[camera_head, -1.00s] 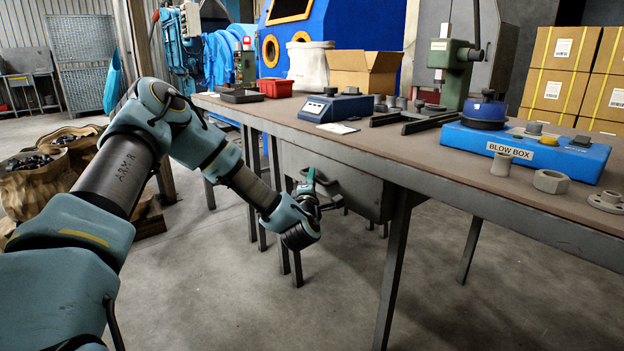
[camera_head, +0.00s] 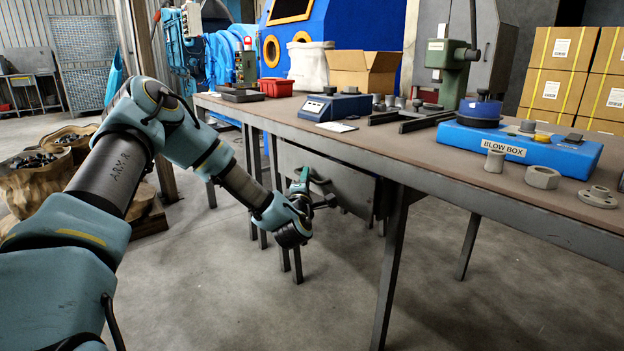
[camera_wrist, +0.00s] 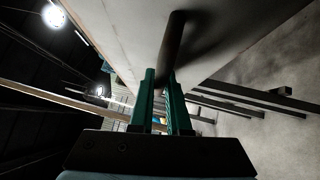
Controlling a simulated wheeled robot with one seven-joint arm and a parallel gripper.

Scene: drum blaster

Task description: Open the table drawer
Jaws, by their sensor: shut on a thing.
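The grey drawer (camera_head: 345,187) hangs under the front edge of the long work table (camera_head: 430,172). Its front panel (camera_wrist: 115,25) fills the upper part of the wrist view. A dark bar handle (camera_wrist: 173,48) stands on that panel; in the head view it is mostly hidden by my gripper (camera_head: 304,184). My gripper is at the drawer front, below the table top. In the wrist view its two green fingers (camera_wrist: 160,105) are close together, shut on the handle's near end. How far the drawer is out is hard to tell.
Table legs (camera_head: 392,260) stand right of and behind my gripper. On the table are a blue blow box (camera_head: 515,149), a blue scale (camera_head: 335,106), a red bin (camera_head: 276,88) and a green press (camera_head: 452,75). The concrete floor (camera_head: 250,305) in front is clear.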

